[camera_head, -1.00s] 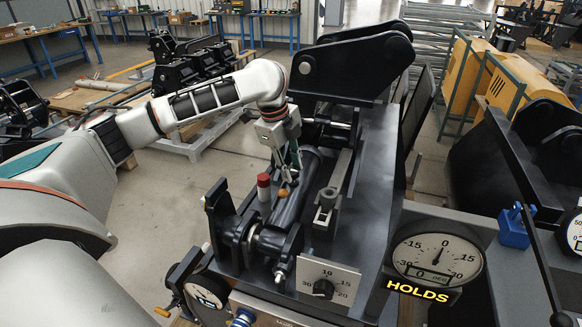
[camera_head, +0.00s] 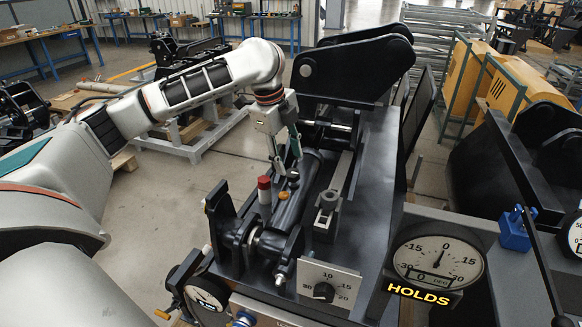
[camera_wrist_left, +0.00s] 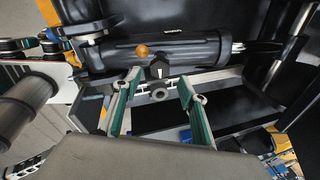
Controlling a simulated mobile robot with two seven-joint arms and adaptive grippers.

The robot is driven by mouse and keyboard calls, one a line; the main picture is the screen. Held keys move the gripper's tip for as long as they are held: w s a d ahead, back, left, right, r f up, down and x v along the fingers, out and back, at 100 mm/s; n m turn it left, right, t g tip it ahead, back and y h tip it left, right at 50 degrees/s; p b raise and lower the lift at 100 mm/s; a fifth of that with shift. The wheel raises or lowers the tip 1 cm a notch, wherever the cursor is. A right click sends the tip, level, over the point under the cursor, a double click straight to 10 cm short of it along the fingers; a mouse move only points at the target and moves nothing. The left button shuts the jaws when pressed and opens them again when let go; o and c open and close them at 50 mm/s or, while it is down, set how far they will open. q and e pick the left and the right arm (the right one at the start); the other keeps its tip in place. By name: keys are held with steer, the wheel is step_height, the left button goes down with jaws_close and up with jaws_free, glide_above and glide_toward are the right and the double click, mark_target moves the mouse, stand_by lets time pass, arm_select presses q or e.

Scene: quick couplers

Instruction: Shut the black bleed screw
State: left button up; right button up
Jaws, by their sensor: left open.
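The black bleed screw (camera_wrist_left: 158,68) shows in the left wrist view as a small black knob on the side of a dark cylinder (camera_wrist_left: 190,50), beside an orange ball (camera_wrist_left: 142,50). My left gripper (camera_wrist_left: 159,82) is open and empty, with its two green fingers apart. In that view the screw appears between and just beyond the fingertips. I cannot tell whether they touch it. In the head view my left gripper (camera_head: 286,170) points down above the cylinder, behind the orange ball (camera_head: 283,195). I cannot pick out the black screw there. My right gripper is not in view.
A red-capped post (camera_head: 264,188) stands left of the orange ball. A grey block (camera_head: 326,215) sits to the right. A dial plate (camera_head: 326,287) and a round gauge (camera_head: 437,262) labelled HOLDS are at the front. A grey ring (camera_wrist_left: 158,93) lies near the fingertips.

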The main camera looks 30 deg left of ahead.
arm_select(q)
steer(key=v, duration=0.7)
steer(key=shift+r, duration=0.15)
steer(key=shift+s, duration=0.15)
